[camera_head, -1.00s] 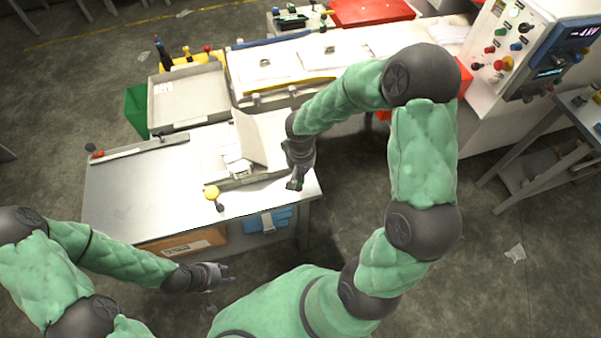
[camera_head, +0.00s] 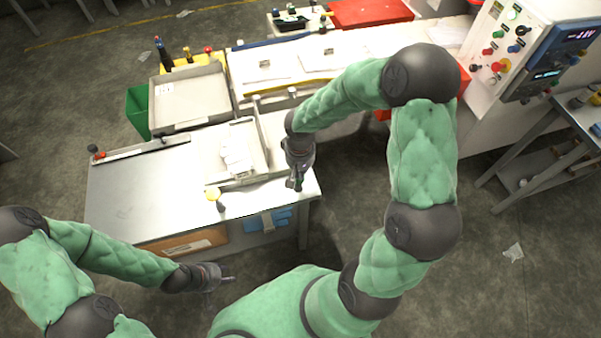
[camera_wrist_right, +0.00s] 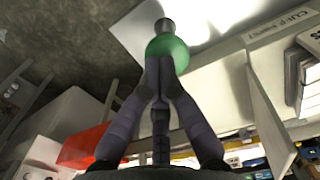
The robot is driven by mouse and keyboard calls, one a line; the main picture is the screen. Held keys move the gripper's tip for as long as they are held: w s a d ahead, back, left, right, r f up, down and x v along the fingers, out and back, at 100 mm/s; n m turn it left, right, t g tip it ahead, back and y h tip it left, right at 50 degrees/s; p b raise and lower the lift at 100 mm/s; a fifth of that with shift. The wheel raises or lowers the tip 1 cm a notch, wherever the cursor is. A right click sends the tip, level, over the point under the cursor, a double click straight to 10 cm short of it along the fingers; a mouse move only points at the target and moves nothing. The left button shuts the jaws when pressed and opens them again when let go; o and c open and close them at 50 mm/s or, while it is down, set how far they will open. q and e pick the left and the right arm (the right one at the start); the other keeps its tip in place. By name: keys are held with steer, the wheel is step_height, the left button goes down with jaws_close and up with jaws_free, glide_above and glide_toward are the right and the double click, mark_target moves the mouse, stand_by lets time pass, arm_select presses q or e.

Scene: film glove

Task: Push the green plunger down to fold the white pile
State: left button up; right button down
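The green plunger's round knob (camera_wrist_right: 168,52) with a black end shows in the right wrist view at the tips of my right gripper (camera_wrist_right: 160,72). The fingers are drawn together and meet or nearly touch the knob; no grip around it shows. In the head view my right gripper (camera_head: 296,182) points down at the table's right edge and the knob is hidden. The white pile (camera_head: 236,155) lies in a shallow tray, left of my right gripper. A thin pale flap (camera_head: 263,133) stands beside the pile, also in the wrist view (camera_wrist_right: 268,118). My left gripper (camera_head: 226,279) hangs in front of the table.
The metal table (camera_head: 130,195) is mostly bare at left. A grey tray (camera_head: 188,96) and a long white tray (camera_head: 330,62) lie behind. A control panel (camera_head: 520,45) stands at the right.

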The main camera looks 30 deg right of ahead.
step_height(320, 180, up, 12)
steer(key=p, duration=0.3)
steer(key=shift+r, duration=0.15)
steer(key=shift+w, duration=0.1)
steer(key=s+a+f+y, duration=0.1)
steer(key=s+a+f, duration=0.3)
steer(key=f, duration=0.4)
steer(key=s+a+f+y, duration=0.1)
steer(key=s+a+f, duration=0.3)
steer(key=f, duration=0.5)
steer(key=s+a+f+y, duration=0.2)
steer(key=s+a+f, duration=0.3)
steer(key=a+f, duration=0.2)
steer(key=shift+x, duration=1)
